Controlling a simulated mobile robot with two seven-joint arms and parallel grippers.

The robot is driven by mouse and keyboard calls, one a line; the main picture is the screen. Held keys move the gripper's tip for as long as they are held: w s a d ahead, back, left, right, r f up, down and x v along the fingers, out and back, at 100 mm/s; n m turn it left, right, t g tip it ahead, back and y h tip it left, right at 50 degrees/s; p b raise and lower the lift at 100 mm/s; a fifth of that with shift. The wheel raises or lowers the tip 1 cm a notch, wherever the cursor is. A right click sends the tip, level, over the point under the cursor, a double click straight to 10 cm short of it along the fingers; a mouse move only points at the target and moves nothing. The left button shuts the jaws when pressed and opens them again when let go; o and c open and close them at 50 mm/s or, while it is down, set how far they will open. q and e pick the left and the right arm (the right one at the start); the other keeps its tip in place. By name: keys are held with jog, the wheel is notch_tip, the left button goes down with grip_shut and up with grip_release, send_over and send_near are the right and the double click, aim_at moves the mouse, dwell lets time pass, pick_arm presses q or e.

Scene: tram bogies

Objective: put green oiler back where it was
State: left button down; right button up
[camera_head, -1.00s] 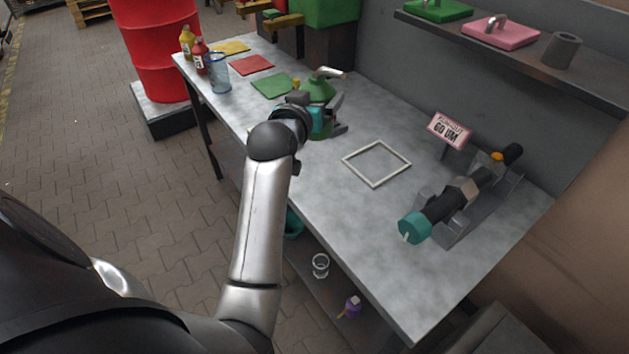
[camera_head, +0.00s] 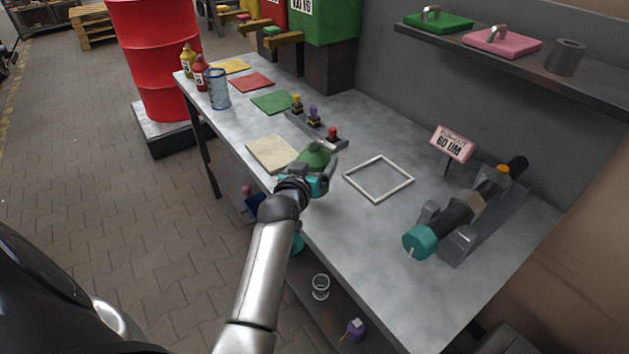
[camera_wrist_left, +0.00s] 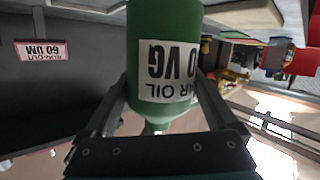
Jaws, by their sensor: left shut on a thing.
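The green oiler (camera_head: 316,155) is in my left gripper (camera_head: 320,178), above the near side of the workbench. In the left wrist view the oiler (camera_wrist_left: 165,40) fills the middle, between the two fingers, with a white gear oil label. The label and the sign behind it both appear upside down there. The oiler's lower part is hidden by the gripper in the head view. A green mat (camera_head: 272,102) lies bare farther back on the bench. A beige mat (camera_head: 268,152) lies just left of the oiler. My right gripper is out of view.
A rack with several coloured-knob pieces (camera_head: 316,126) stands behind the oiler. A white square frame (camera_head: 379,178) lies to its right. A teal-capped shaft fixture (camera_head: 450,222) and a pink sign (camera_head: 452,143) are farther right. A blue glass (camera_head: 217,88) and bottles stand back left.

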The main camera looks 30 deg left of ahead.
pick_arm(q)
jog(key=shift+f+b, duration=0.6)
jog(key=shift+f, duration=1.35)
jog(key=shift+f, duration=0.1)
grip_release()
jog(key=shift+f, duration=0.15)
jog(key=p+v, duration=0.2)
jog(key=v, duration=1)
